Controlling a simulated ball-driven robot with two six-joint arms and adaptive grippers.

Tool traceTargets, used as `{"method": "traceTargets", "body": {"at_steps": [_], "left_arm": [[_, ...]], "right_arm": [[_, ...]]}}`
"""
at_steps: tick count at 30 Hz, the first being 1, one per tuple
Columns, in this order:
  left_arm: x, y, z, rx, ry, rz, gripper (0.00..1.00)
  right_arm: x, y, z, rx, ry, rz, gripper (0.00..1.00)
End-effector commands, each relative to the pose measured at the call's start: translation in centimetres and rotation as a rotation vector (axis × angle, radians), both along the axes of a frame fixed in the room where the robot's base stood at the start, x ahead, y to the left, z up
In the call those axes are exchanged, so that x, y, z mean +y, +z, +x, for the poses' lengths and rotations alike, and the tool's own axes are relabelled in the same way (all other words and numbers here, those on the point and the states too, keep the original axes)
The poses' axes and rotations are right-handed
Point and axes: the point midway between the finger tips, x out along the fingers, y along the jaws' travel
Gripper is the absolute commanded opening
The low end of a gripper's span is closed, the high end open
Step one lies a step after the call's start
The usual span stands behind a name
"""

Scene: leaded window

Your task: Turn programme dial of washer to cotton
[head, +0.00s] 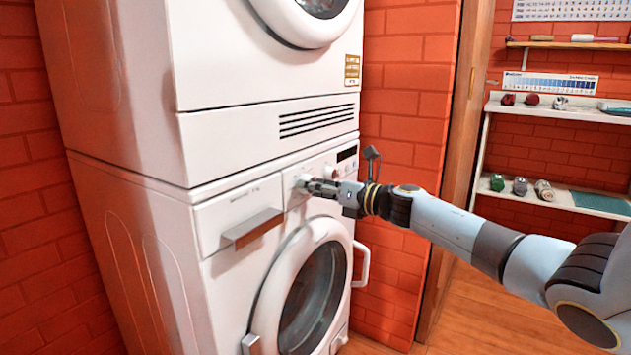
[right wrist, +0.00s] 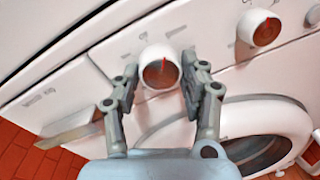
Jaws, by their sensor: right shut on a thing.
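The lower white machine is a front-loading washer (head: 219,222) with a control panel above its round door. The programme dial (head: 301,181) is mostly hidden behind my right gripper (head: 322,187) in the head view. In the right wrist view the dial (right wrist: 160,66) is a round white knob with a brownish-red face and a red pointer line, which points roughly upward in the picture. The fingers of my right gripper (right wrist: 160,86) are on either side of it, shut on it. The programme marks on the panel are too small to read. My left gripper is not in view.
A second round knob (right wrist: 259,30) sits to the right of the dial. The detergent drawer handle (head: 252,228) juts out at the left, and the round door (head: 312,286) is below. Another white machine (head: 250,60) is stacked on top. Shelves (head: 560,108) stand at the right.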

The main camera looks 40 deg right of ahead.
Motion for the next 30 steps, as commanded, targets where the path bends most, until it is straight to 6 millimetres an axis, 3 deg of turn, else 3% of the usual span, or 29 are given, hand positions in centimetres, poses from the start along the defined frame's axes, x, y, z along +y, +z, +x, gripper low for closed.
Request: {"method": "traceTargets", "body": {"at_steps": [10,26,27,30], "left_arm": [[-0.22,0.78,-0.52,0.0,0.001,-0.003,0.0],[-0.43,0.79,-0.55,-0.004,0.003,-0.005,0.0],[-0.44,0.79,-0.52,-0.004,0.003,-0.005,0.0],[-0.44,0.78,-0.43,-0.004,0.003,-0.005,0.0]], "right_arm": [[-0.03,0.02,-0.01,0.057,-0.001,0.137,0.11],[-0.04,-0.09,-0.02,0.068,-0.001,0.161,0.11],[-0.03,-0.07,-0.02,0.068,-0.001,0.161,0.46],[-0.03,-0.06,-0.02,0.068,-0.001,0.161,0.59]]}}
